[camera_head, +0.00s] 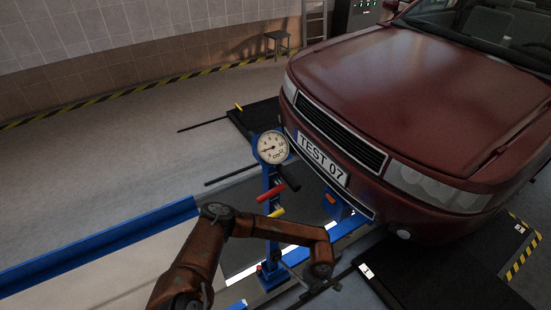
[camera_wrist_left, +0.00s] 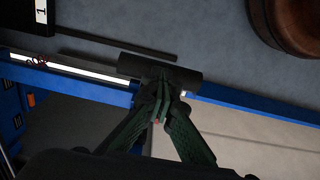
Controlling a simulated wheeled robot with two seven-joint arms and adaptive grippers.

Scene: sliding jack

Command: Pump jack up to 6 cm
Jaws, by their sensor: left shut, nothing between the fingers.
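The blue jack (camera_head: 268,225) stands in front of the red car (camera_head: 395,85). Its round white gauge (camera_head: 272,148) is marked in cm; its needle points to the left and I cannot read the value surely. A red lever (camera_head: 271,191) and a yellow lever (camera_head: 276,212) stick out from the jack's post. My left gripper (camera_head: 328,284) is low, to the right of the jack's foot. In the left wrist view its fingers (camera_wrist_left: 160,108) are shut, with a dark cylindrical bar (camera_wrist_left: 160,68) at their tips; I cannot tell whether they touch it. My right gripper is out of view.
A blue rail (camera_head: 95,248) runs across the lower left, and the car's front bumper overhangs the jack. Dark ramps (camera_head: 430,275) lie beside the pit. A stool (camera_head: 277,41) and a ladder (camera_head: 315,20) stand at the back. The grey floor at left is clear.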

